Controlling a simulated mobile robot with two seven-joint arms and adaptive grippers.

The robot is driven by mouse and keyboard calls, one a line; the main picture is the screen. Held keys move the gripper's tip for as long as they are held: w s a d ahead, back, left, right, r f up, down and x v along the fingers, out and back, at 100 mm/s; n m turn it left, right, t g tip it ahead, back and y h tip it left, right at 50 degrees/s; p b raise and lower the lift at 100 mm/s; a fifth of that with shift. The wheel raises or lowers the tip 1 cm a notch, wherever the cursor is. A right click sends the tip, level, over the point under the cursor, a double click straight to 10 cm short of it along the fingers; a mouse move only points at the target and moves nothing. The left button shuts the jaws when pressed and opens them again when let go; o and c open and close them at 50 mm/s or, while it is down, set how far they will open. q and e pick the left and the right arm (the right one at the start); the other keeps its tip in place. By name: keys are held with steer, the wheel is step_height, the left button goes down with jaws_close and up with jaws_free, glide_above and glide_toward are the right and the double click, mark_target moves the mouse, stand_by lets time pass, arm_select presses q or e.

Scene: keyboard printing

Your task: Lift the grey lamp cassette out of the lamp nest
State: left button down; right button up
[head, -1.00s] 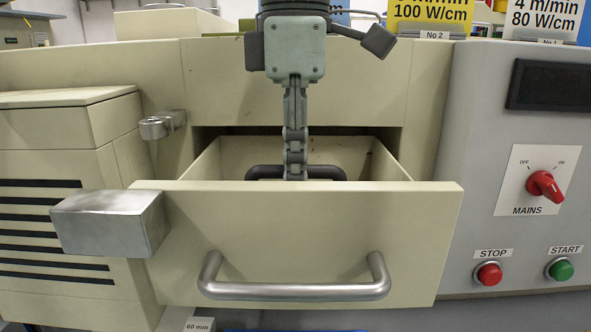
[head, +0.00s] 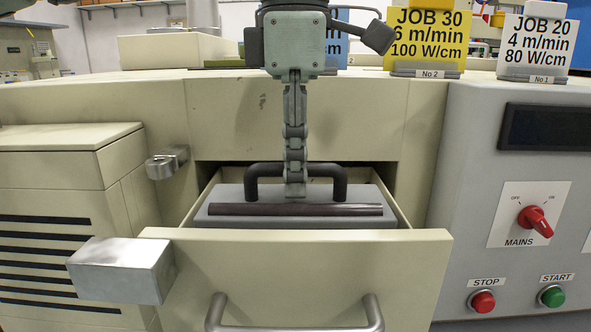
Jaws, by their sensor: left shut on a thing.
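The grey lamp cassette (head: 365,194) is a flat grey block with a dark bar along its near side and a black arched handle (head: 340,184) on top. It shows above the front panel of the pulled-out cream drawer (head: 310,262); its underside is hidden behind that panel. My left gripper (head: 295,188) reaches down from above and is shut on the handle, near its middle. The cassette looks level and within the drawer's side walls. My right gripper is not in view.
A metal block (head: 120,270) sticks out at the drawer's left end, with a metal catch (head: 167,162) behind it. A bar handle (head: 295,325) is on the drawer front. The grey control panel (head: 510,190) with a red mains switch (head: 536,220) stands right.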

mark_target(296, 205)
arm_select(q)
steer(key=shift+r+p, duration=0.5)
steer(key=shift+r, duration=2.1)
steer(key=shift+r, duration=0.15)
steer(key=shift+r, duration=1.85)
steer(key=s+b, duration=0.4)
steer(key=s, duration=0.8)
